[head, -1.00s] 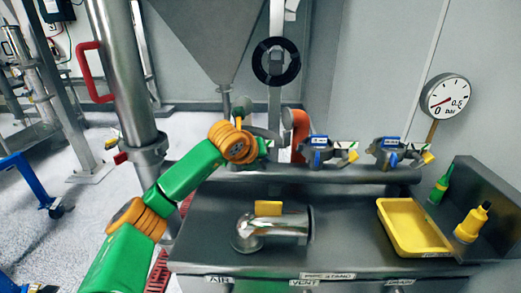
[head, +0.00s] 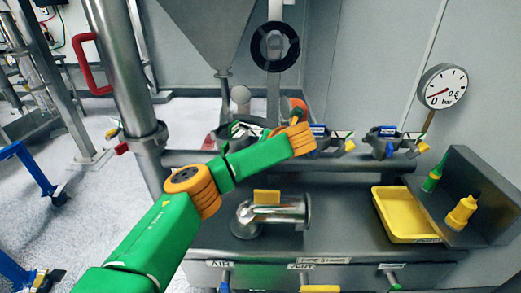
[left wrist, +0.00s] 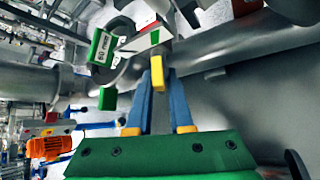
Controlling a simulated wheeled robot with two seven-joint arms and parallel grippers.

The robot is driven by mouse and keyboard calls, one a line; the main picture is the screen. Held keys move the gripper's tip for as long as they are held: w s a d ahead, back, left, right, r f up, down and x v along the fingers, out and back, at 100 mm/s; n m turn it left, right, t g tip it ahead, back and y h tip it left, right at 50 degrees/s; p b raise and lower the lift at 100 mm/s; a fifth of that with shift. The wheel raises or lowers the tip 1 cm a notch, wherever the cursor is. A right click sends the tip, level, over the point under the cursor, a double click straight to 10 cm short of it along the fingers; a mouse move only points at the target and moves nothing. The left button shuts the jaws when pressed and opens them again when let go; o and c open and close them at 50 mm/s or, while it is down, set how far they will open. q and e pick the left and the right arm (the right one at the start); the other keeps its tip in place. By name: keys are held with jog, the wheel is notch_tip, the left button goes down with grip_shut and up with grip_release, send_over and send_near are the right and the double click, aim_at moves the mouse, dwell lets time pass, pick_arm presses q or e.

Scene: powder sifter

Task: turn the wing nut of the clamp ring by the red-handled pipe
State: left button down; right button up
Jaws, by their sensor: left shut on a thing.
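The upright metal pipe (head: 118,70) with a red handle (head: 84,62) stands at the left in the head view. A ring clamp (head: 150,137) circles its lower part. In the left wrist view an open-looking clamp ring (left wrist: 122,30) with green blocks (left wrist: 102,47) sits by the horizontal rail (left wrist: 250,42). Its yellow wing nut (left wrist: 157,70) is between the blue fingers of my left gripper (left wrist: 158,84), which is shut on it. In the head view my left wrist hides the gripper. A partly hidden ring (head: 243,128) shows left of the wrist. My right gripper is not in view.
Two blue-marked clamps (head: 318,139) (head: 385,142) stand on the rail right of my wrist. The bench holds a metal elbow (head: 275,210), yellow tray (head: 408,238) and yellow bottle (head: 460,214). A gauge (head: 443,86) is at right. The hopper (head: 212,35) hangs behind.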

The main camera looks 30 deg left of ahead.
pick_arm(q)
jog(key=shift+m+g+y+b, duration=0.3)
jog(key=shift+m+y, duration=0.2)
jog(key=shift+y, duration=0.3)
jog(key=c, duration=0.9)
grip_release()
jog(key=shift+c, duration=0.2)
jog(key=shift+d, duration=0.15)
jog(key=b+v, duration=0.2)
jog(key=v, duration=0.4)
jog(key=shift+s+d+r, duration=0.15)
jog(key=shift+d+r, duration=0.1)
jog(key=shift+d, duration=0.05)
jog(key=shift+a, duration=0.1)
